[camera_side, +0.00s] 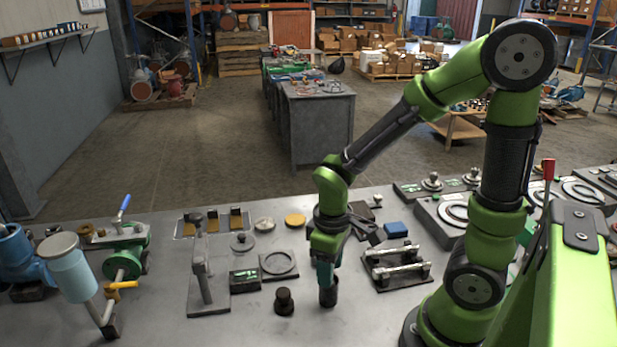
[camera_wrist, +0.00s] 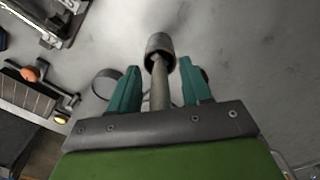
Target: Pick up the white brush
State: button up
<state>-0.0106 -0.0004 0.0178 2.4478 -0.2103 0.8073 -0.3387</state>
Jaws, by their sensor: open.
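My gripper (camera_side: 326,272) points down over the front middle of the bench, with its teal fingers at a short dark cup (camera_side: 329,294). In the wrist view my gripper (camera_wrist: 159,68) is open, with a finger on each side of a grey-beige rod (camera_wrist: 160,92). The rod runs into the open mouth of the dark cup (camera_wrist: 158,42) and may be the brush handle. I see no clearly white brush; any bristles are hidden. I cannot tell whether a finger touches the rod.
A dark knob-like piece (camera_side: 284,302) stands just left of the cup. A metal stand (camera_side: 204,280) and a square plate with a ring (camera_side: 279,264) are farther left. A dark fixture with metal bars (camera_side: 396,268) lies to the right. The bench front is fairly clear.

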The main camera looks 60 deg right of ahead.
jog(key=shift+c, duration=0.5)
grip_shut()
notch_tip(320, 180, up, 10)
jog(key=shift+r, duration=0.1)
